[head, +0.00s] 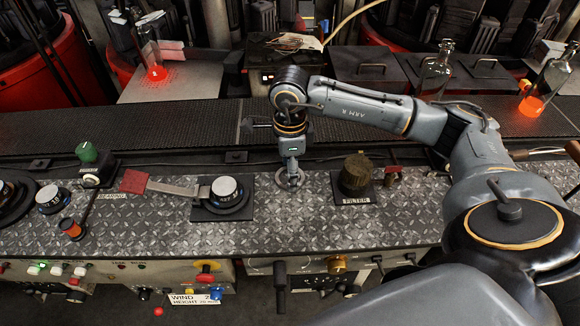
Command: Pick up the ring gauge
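A small metallic ring (281,181), which looks like the ring gauge, lies on the diamond-plate bench top between the black square base with the silver knob and the dark FILTER knob. My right arm reaches in from the right, and its gripper (292,172) points down right over the ring. The fingertips overlap the ring in the picture and hide part of it. I cannot tell whether they touch it or are closed on it. My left gripper is not in view.
The silver knob (224,187) with a lever and red tag (133,181) stands left of the ring. The FILTER knob (356,173) stands close on its right. A dark mesh conveyor (120,127) runs behind. Glass bottles (435,72) stand behind my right arm.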

